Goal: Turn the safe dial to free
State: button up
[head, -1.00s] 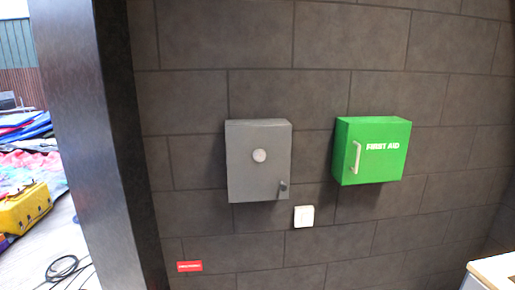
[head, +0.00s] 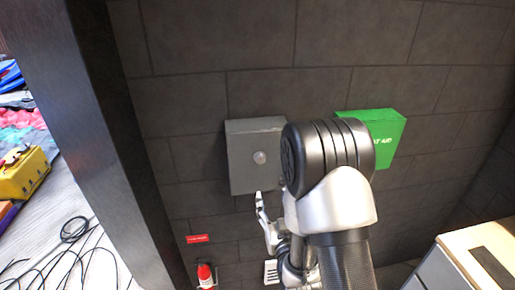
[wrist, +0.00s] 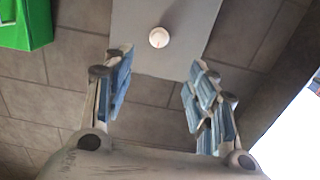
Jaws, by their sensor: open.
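The grey safe box (head: 240,171) is fixed to the dark tiled wall in the head view. Its round pale dial (head: 260,157) is on its front face. In the wrist view the dial (wrist: 159,37) sits on the grey safe front (wrist: 190,55), beyond and between the finger tips. My gripper (wrist: 157,65) is open and empty, with blue-padded fingers apart, and does not appear to touch the dial. In the head view my gripper (head: 260,198) shows just below the safe, partly hidden by my arm. My arm covers the safe's lower right, so its handle is hidden.
A green first aid box (head: 387,140) hangs right of the safe, partly behind my arm. A red sign (head: 197,239) and a red extinguisher (head: 205,274) are lower left. A cabinet (head: 470,250) stands at lower right. Cables (head: 75,245) lie on the floor at left.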

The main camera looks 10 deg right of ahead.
aim_at(261, 161)
jog(key=w+p, duration=0.3)
jog(key=w, duration=1.4)
jog(key=shift+r, duration=0.2)
jog(key=shift+c, duration=0.4)
jog(key=c, duration=1)
